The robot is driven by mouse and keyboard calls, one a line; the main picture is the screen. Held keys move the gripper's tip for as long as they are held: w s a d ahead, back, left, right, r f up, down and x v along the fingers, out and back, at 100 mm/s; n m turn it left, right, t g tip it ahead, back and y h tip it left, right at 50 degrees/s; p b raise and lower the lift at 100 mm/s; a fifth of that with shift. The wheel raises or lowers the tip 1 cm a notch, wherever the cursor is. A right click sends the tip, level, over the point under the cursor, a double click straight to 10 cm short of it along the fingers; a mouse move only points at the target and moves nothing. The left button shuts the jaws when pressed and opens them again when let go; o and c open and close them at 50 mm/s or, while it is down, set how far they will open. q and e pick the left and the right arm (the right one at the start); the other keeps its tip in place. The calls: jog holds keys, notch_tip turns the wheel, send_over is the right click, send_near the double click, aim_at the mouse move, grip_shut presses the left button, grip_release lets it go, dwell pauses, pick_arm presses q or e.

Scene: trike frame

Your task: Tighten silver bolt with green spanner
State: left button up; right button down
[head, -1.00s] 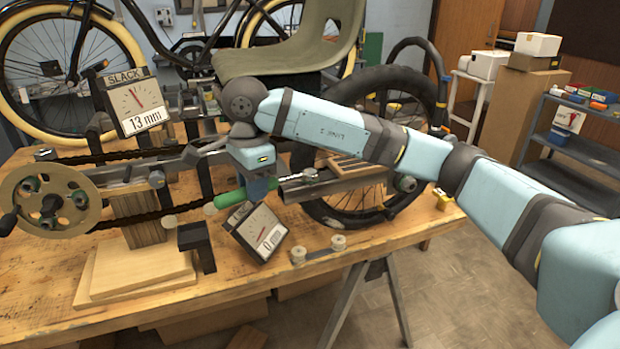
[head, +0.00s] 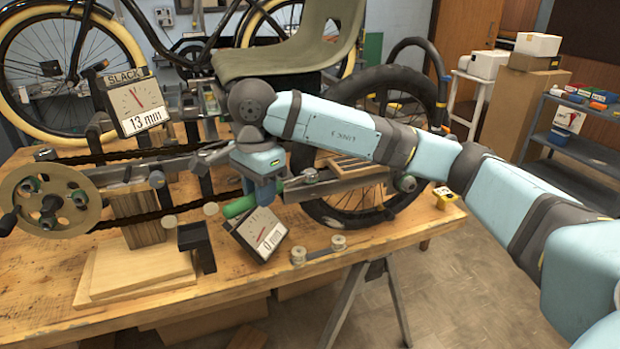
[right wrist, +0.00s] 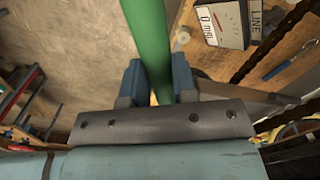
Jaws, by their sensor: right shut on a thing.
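My right gripper (head: 264,192) is shut on the green handle of the spanner (head: 240,206), above the front part of the workbench. In the right wrist view the green spanner (right wrist: 150,45) runs between the two blue fingers (right wrist: 160,85). In the head view, a silver head (head: 309,176) shows to the right of the gripper, by the metal rail and the wheel. The silver bolt cannot be made out; the spanner's head or my gripper may hide it. My left gripper is not in view.
A tilted dial reading 0 mm (head: 262,234) stands just below the handle. The slack gauge (head: 138,105) reads 13 mm. A black-tyred wheel (head: 415,95) is right of the gripper.

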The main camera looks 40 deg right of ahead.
jog(key=shift+r, duration=0.2)
pick_arm(q)
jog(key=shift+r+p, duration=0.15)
jog(key=shift+p, duration=0.45)
pick_arm(e)
jog(key=shift+r, duration=1.3)
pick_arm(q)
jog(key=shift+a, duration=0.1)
pick_arm(e)
jog(key=shift+r, duration=0.5)
jog(key=shift+r+p, duration=0.9)
jog(key=shift+r, duration=0.6)
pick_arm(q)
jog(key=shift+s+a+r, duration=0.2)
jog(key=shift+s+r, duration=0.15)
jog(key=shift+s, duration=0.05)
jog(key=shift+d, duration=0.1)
